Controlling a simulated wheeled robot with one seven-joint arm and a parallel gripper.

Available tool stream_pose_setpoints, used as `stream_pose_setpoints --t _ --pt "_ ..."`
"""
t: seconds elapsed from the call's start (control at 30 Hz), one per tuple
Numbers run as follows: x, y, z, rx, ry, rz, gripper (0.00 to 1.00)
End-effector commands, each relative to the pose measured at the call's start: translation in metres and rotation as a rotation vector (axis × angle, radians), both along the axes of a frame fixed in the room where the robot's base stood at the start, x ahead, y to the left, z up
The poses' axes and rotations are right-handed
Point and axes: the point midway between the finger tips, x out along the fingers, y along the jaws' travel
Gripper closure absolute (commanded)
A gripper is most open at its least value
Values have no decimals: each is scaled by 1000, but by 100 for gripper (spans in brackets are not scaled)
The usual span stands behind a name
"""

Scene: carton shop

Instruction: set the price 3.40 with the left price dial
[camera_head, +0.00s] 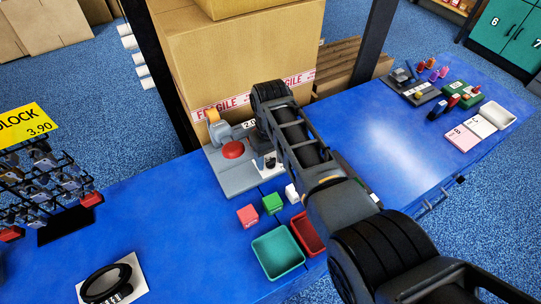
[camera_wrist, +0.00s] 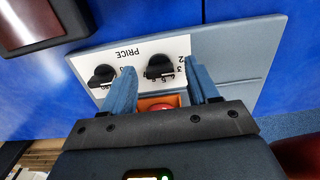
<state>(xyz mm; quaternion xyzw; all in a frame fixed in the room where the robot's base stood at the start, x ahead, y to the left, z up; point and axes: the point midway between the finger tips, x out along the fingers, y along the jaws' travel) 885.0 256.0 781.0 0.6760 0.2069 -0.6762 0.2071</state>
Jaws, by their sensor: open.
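The price machine (camera_head: 226,176) is a grey board with a red button (camera_head: 233,149) and a small display (camera_head: 247,125) that starts "2.", the rest hidden by my arm. In the wrist view its white PRICE panel (camera_wrist: 128,44) is upside down and carries two black dials. The right-hand one in that view (camera_wrist: 159,67), with digits around it, is the left dial when PRICE is read upright. The other dial (camera_wrist: 103,75) is near the left finger. My gripper (camera_wrist: 158,70) is open, its blue fingers on either side of the left dial in the picture; contact cannot be told.
A large carton (camera_head: 245,55) stands behind the machine. Red (camera_head: 248,216), green (camera_head: 271,204) and white blocks lie in front, with a teal tray (camera_head: 277,252) and a red tray (camera_head: 307,233). A lock rack (camera_head: 50,180) stands left.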

Motion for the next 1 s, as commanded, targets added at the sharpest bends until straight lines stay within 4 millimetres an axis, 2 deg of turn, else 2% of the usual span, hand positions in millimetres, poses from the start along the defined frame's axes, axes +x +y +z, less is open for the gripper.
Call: stream_pose_setpoints --t 0.13,0.7,1.0 --pt "0 0 0 0 0 0 42" --pt "0 0 0 0 0 0 96" --pt "0 0 1 0 0 -48 96"
